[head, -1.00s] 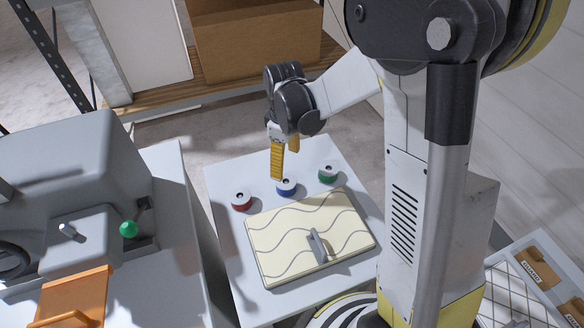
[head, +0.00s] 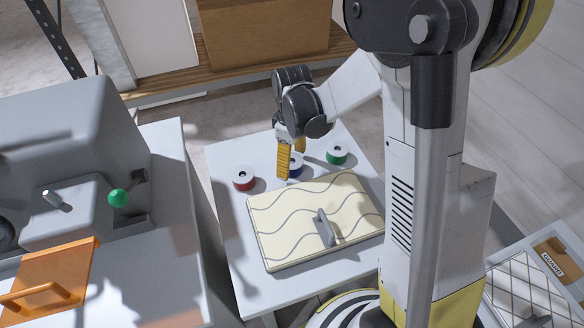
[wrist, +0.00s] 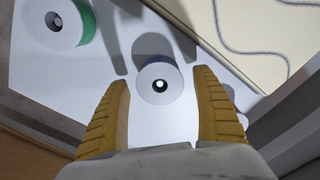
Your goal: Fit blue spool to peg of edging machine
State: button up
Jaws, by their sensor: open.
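The blue spool (head: 296,171) stands on the pale table, between the red and green spools. In the head view my gripper partly hides it. My gripper (head: 290,162) points down with yellow fingers open at the spool. In the wrist view the blue spool's white top with its dark-rimmed hole (wrist: 160,88) lies between the open fingers of my gripper (wrist: 163,82), with a gap on each side. The grey edging machine (head: 75,140) is at the left. A short metal peg (head: 53,198) sticks out of its lower block.
A red spool (head: 244,179) and a green spool (head: 337,153) flank the blue one. A cream quilted panel (head: 290,225) with a grey handle (head: 325,228) lies in front. The machine has a green knob (head: 118,197) and an orange plate (head: 50,280). A cardboard box (head: 265,35) stands behind.

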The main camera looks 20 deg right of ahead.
jog(key=c, duration=1.4)
jog(key=shift+o, duration=0.2)
jog(key=shift+r, duration=0.1)
jog(key=shift+r, duration=0.1)
jog(key=shift+r+p, duration=1.8)
jog(key=shift+r, duration=0.65)
